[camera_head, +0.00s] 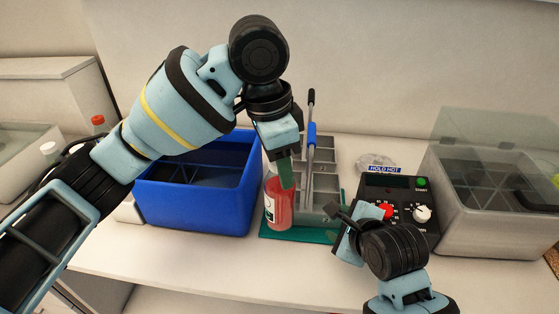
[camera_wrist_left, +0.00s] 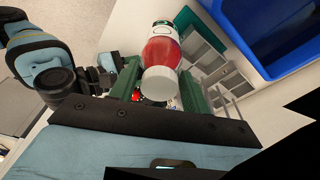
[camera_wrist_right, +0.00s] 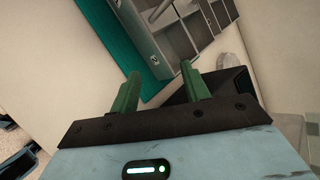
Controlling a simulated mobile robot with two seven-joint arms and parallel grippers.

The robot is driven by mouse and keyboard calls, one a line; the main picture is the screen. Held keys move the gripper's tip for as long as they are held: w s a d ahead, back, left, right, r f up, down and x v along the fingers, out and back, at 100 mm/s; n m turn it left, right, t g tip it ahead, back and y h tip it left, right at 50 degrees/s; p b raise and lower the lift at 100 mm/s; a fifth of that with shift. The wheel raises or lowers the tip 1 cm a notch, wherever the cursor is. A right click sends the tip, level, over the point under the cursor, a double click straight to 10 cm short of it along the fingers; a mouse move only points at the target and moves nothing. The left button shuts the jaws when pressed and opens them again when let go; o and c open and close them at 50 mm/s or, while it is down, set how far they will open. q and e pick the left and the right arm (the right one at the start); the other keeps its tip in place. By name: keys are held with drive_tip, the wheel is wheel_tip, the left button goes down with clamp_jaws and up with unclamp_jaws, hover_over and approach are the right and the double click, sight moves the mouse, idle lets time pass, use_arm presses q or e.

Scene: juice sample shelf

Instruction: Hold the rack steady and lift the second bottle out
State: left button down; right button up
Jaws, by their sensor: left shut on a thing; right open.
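A bottle with red contents and a white label (camera_head: 279,208) is upright at the front left of the grey rack (camera_head: 326,157). My left gripper (camera_head: 285,168) is shut on its upper part from above. In the left wrist view the bottle (camera_wrist_left: 161,50), with its white cap, is between the green fingers. Whether its base touches the green mat (camera_head: 290,236) is unclear. The rack also shows in the right wrist view (camera_wrist_right: 158,65), with empty compartments. My right gripper (camera_head: 341,222) is open and empty, near the rack's front right corner and apart from it.
A blue bin (camera_head: 205,205) stands just left of the bottle. A blue-sleeved handle (camera_head: 312,135) rises from the rack. A black control box (camera_head: 395,190) is behind my right gripper, and a clear-lidded grey container (camera_head: 490,225) is at the right.

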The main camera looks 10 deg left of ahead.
use_arm(q)
drive_tip(key=shift+r, duration=0.1)
use_arm(e)
drive_tip(key=v, duration=0.7)
drive_tip(key=shift+s+d, duration=0.1)
drive_tip(key=shift+s, duration=0.05)
